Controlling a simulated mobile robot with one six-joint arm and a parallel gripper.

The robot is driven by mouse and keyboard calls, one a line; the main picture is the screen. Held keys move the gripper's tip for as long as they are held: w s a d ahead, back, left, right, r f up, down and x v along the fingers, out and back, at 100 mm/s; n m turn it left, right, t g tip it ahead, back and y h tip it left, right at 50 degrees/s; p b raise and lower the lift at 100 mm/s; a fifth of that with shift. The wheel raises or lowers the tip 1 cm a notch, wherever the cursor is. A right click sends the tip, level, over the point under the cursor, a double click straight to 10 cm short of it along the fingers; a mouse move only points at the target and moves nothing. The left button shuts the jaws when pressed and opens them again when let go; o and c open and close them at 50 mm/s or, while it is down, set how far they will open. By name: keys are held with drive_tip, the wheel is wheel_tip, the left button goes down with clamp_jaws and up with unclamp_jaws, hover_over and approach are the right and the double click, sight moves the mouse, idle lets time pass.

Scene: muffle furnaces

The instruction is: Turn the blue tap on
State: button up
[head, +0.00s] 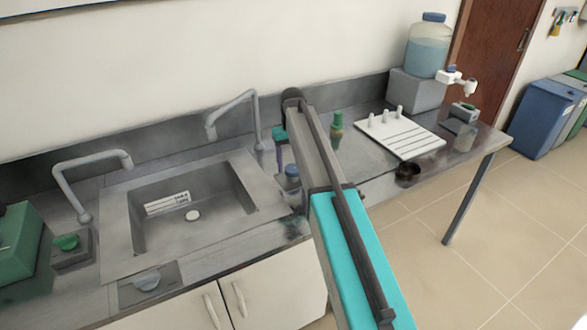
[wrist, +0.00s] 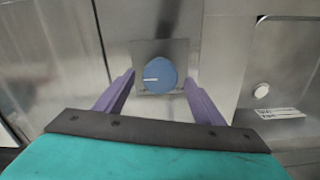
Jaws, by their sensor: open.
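The blue tap (wrist: 161,77) is a round blue knob with a white pointer mark on a square metal plate. In the wrist view the mark points left. My gripper (wrist: 159,79) is open, with its purple fingers on either side of the knob in the picture. I cannot tell whether they touch it. In the head view, a blue knob that seems to be the same tap (head: 292,172) stands right of the sink, beside my arm. My gripper is largely hidden behind my arm there.
The sink (head: 120,240) lies left of the tap, with curved grey spouts (head: 70,185) behind it. A green knob (head: 67,242) and a pale knob (head: 147,280) sit on other plates. A green bottle (head: 337,130) and a white rack (head: 425,145) stand to the right.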

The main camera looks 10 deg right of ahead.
drive_tip(key=shift+f, duration=0.4)
drive_tip(key=shift+c, duration=0.4)
